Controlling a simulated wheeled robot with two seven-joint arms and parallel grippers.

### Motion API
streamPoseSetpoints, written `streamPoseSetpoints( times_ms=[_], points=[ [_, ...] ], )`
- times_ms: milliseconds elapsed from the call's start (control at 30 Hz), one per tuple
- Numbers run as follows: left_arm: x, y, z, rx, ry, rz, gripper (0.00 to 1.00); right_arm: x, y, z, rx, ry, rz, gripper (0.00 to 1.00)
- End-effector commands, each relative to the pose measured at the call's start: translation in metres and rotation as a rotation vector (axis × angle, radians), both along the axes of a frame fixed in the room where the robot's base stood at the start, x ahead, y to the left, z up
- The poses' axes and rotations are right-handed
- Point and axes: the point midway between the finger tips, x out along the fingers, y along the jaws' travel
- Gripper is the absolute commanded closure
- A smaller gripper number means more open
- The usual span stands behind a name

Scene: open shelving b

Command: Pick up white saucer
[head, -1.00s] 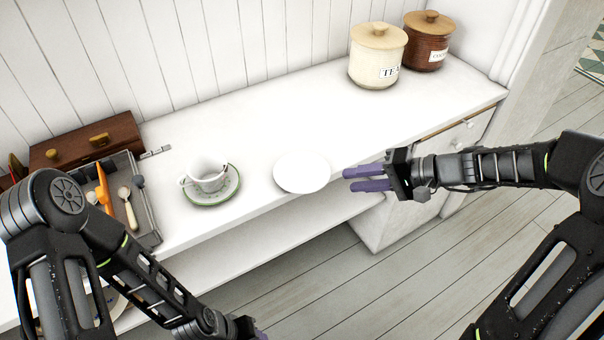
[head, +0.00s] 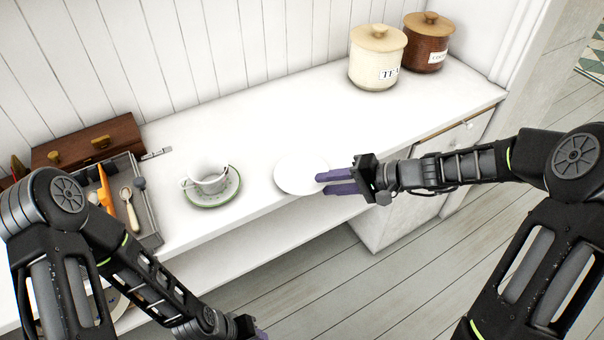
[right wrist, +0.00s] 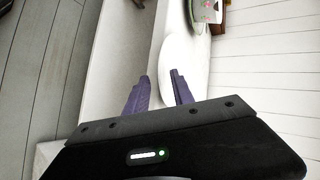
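The white saucer (head: 298,172) lies on the white counter near its front edge, and it also shows in the right wrist view (right wrist: 182,58). My right gripper (head: 320,184) is open. Its purple fingers are at the saucer's right rim; in the right wrist view (right wrist: 156,86) one finger is over the saucer's near end and the other is out beyond the counter's edge. I cannot tell whether either finger touches it. My left gripper (head: 255,332) is low at the bottom of the head view, mostly cut off, with its fingers barely visible.
A cup (head: 207,179) stands on a green-rimmed saucer (head: 228,196) to the left. A grey utensil tray (head: 150,214) and a wooden box (head: 120,132) are further left. A cream canister (head: 374,66) and a brown canister (head: 428,48) stand at the back right.

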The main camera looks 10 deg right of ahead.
Motion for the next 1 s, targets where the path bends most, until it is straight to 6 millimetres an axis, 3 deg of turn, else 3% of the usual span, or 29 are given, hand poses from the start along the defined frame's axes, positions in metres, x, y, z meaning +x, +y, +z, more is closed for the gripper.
streamPoseSetpoints(
  times_ms=[533,900,1000],
  points=[
    [-0.0001,0.0,-0.0002,0.0,0.0,0.0,0.67,0.0,-0.0003,0.0001,0.0,0.0,0.0,0.71],
    [0.0,0.0,-0.0002,0.0,0.0,0.0,0.67,-0.0001,-0.0004,0.0002,0.0,0.0,0.0,1.0],
    [0.0,0.0,-0.0002,0.0,0.0,0.0,0.67,-0.0001,-0.0004,0.0002,0.0,0.0,0.0,1.0]
  ],
)
